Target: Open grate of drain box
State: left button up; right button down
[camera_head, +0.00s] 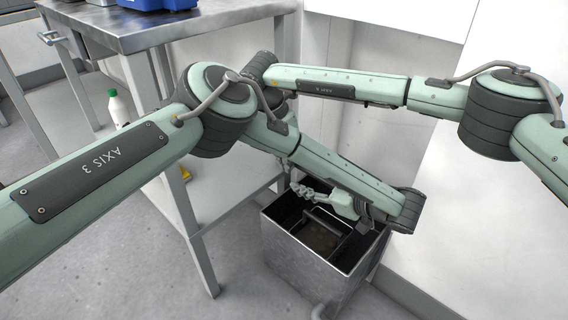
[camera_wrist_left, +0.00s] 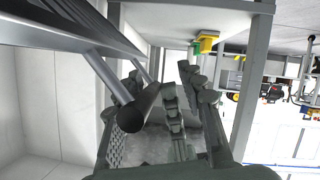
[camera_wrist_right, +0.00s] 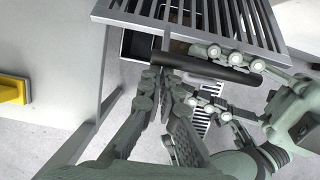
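The metal drain box (camera_head: 305,262) stands on the floor beside the table, its dark inside partly visible. The slatted grate (camera_wrist_right: 200,12) has a dark bar handle (camera_wrist_right: 208,64) on posts; the handle also shows in the left wrist view (camera_wrist_left: 137,110). My left gripper (camera_head: 308,190) is over the box. Its fingers (camera_wrist_left: 165,80) are apart, with the handle between them; in the right wrist view they lie on both sides of the bar. My right gripper's fingertips (camera_wrist_right: 160,74) are close together near the handle's left end. Arms hide the right gripper in the head view.
The metal table (camera_head: 170,25) with a lower shelf (camera_head: 225,195) stands left of the box. A bottle (camera_head: 117,108) is behind my left arm. A white wall panel (camera_head: 465,230) is close on the right. The floor at lower left is clear.

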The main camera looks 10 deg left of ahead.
jog(key=shift+w+d+f, duration=0.1)
jog(key=shift+w+d, duration=0.2)
jog(key=shift+d, duration=0.05)
